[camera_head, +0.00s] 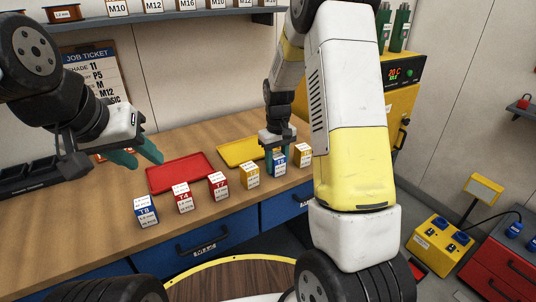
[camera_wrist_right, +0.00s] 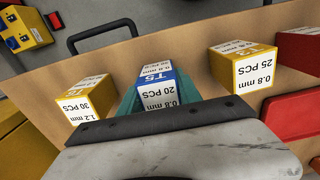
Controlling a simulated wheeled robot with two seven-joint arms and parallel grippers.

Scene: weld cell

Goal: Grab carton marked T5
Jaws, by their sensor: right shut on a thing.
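The carton marked T5 is white and blue, and stands upright on the bench between the fingers of my right gripper in the head view (camera_head: 279,164). In the right wrist view the T5 carton (camera_wrist_right: 158,90) shows its label, reading 0.8 mm and 20 PCS. My right gripper (camera_head: 277,154) is shut on it from above, with a teal finger on each side. My left gripper (camera_head: 138,156) is open and empty in the air over the left part of the bench.
A yellow carton (camera_head: 303,154) stands right of T5 and another yellow carton (camera_head: 250,175) left of it. Further left are red T7 (camera_head: 218,186), red T4 (camera_head: 182,198) and blue T8 (camera_head: 145,211). A red tray (camera_head: 180,173) and a yellow tray (camera_head: 236,151) lie behind.

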